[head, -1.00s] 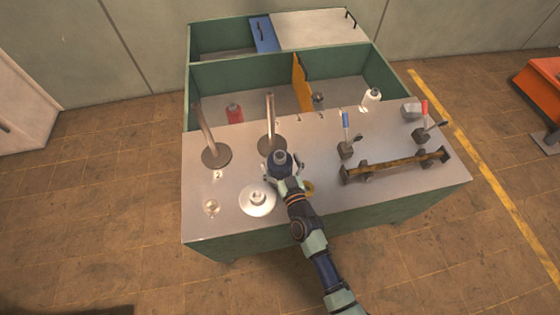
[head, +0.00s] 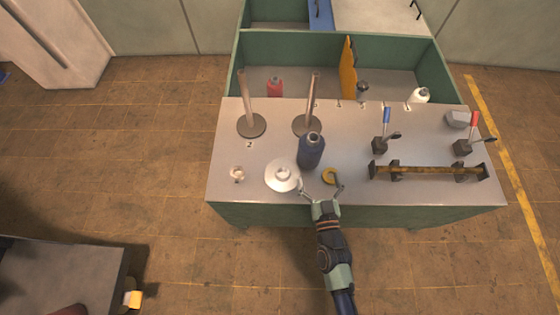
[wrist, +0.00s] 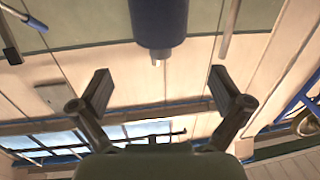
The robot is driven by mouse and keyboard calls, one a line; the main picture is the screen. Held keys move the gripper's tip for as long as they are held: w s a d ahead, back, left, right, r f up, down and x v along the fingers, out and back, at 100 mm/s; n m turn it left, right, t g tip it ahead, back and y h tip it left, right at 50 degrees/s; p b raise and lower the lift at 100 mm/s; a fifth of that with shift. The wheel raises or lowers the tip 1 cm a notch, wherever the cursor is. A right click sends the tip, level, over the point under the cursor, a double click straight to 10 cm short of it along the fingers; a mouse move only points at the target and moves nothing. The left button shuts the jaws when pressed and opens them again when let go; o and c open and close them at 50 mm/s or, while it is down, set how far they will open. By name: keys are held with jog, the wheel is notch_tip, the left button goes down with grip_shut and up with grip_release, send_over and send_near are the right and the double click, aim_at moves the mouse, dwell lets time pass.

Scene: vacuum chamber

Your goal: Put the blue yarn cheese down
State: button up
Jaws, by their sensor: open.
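The blue yarn cheese (head: 312,152) is a dark blue cylinder with a grey top. In the head view it stands upright on the grey bench top (head: 222,180), in front of a rod on a round base (head: 307,126). It shows in the wrist view as a blue cylinder (wrist: 159,22) at the top centre, beyond the fingers. My gripper (head: 320,190) is open and empty at the front edge of the bench. It is apart from the blue yarn cheese, on its near side.
A white round flanged piece (head: 281,177) is left of my gripper, and a yellow ring (head: 329,176) is close by its fingers. A second rod stands on a base (head: 252,126). Blue-handled (head: 386,120) and red-handled (head: 474,122) clamps and a long bar (head: 425,171) are at right.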

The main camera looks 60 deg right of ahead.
jog(key=w+a+r+n+t+y, duration=0.2)
jog(key=w+a+r+n+y, duration=0.25)
jog(key=w+a+r, duration=0.35)
jog(key=w+a+r+n+t+y, duration=0.25)
jog(key=w+a+r+y, duration=0.25)
jog(key=w+a, duration=0.45)
jog(key=a+r+n+g+y, duration=0.3)
jog(key=a+r, duration=0.5)
jog(key=a, duration=0.7)
jog(key=shift+s+y, duration=0.4)
jog(key=shift+y, duration=0.35)
jog(key=shift+d, duration=0.1)
